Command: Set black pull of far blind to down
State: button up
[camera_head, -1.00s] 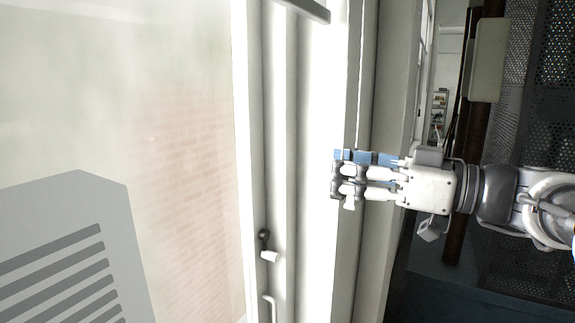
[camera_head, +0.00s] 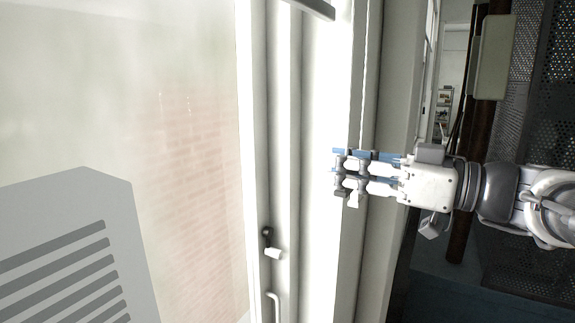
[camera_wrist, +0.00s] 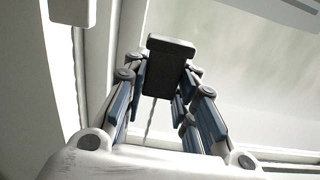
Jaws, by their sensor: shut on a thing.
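My gripper (camera_head: 347,176) reaches in from the right in the head view, in front of the pale window frame. In the wrist view its fingers (camera_wrist: 166,90) are closed on both sides of the black pull (camera_wrist: 168,62), a dark block. A thin cord (camera_wrist: 150,122) runs from the pull in the wrist view. In the head view the cord (camera_head: 364,80) hangs from above down to my fingers. The pull itself is largely hidden by the fingers there.
A grey bar (camera_head: 315,8) crosses the top of the window. A window handle (camera_head: 272,250) sits on the frame lower left of my gripper. A dark brown post (camera_head: 472,130) and perforated panels stand at the right, behind my arm.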

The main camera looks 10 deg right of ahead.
grip_shut()
notch_tip(320, 180, down, 17)
jog(key=b, duration=2.1)
jog(key=shift+r, duration=0.15)
jog(key=o, duration=1)
grip_release()
jog(key=shift+o, duration=0.2)
jog(key=v, duration=1.2)
